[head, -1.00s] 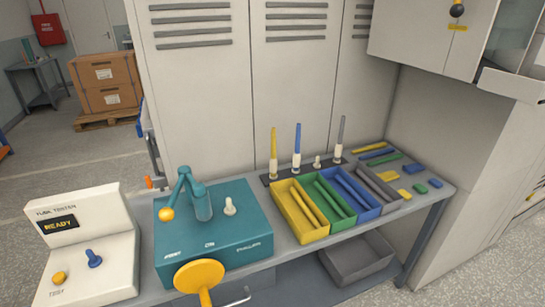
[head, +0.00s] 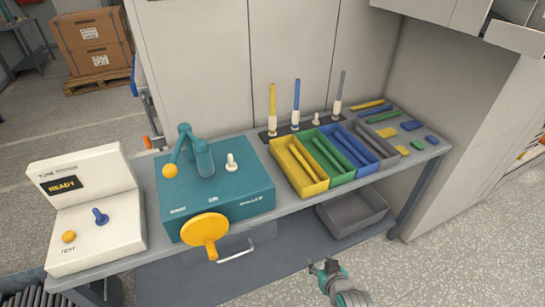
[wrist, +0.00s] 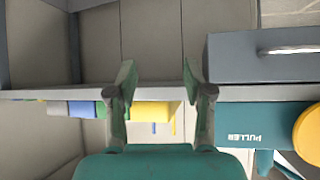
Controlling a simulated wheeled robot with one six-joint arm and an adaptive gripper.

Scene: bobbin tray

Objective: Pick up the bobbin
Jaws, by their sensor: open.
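Small white bobbin-like pieces stand upright: one white piece (head: 232,162) is on the teal machine, and another white piece (head: 317,119) is on the dark rack (head: 268,135) at the back. Other white pieces on that rack carry a yellow, a blue and a grey rod. I cannot tell which one is the bobbin. My gripper (head: 322,267) is in front of the bench, low and apart from everything. In the wrist view my gripper (wrist: 158,78) has its two fingers spread with nothing between them.
The teal machine (head: 258,188) has a yellow paddle-like knob (head: 204,228) in front. Yellow, green, blue and grey bins (head: 317,188) hold rods. A white tester (head: 112,237) stands left. A grey tray (head: 350,222) sits on the lower shelf. Floor is free at front right.

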